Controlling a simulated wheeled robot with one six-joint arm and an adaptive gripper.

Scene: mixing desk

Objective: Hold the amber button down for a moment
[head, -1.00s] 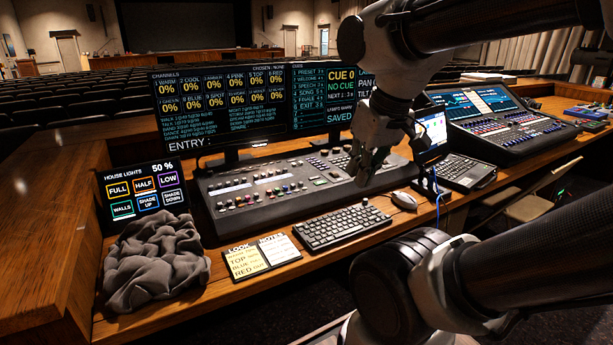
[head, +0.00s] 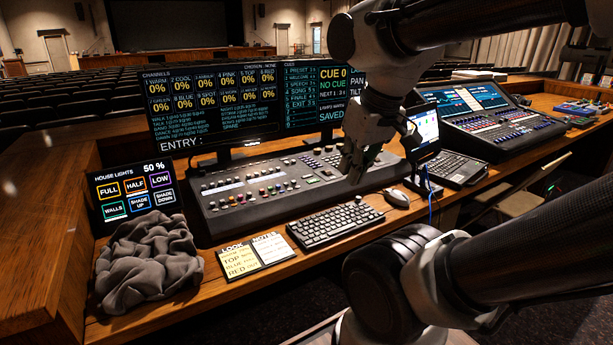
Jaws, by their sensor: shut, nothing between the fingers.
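The lighting console (head: 222,217) lies on the desk below two monitors. It carries rows of small coloured buttons (head: 264,190) on its left and middle part. Which of them is the amber one is too small to tell for sure. My gripper (head: 354,174) points down over the right part of the console, to the right of the coloured buttons. Its fingers are shut and empty. It hides part of the console's right side. Whether the fingertips touch the surface cannot be told.
A keyboard (head: 336,223) and a mouse (head: 397,197) lie in front of the console. The monitors (head: 232,105) stand behind it. A house-lights touch panel (head: 137,190), a crumpled grey cloth (head: 148,262) and note cards (head: 256,255) are at left.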

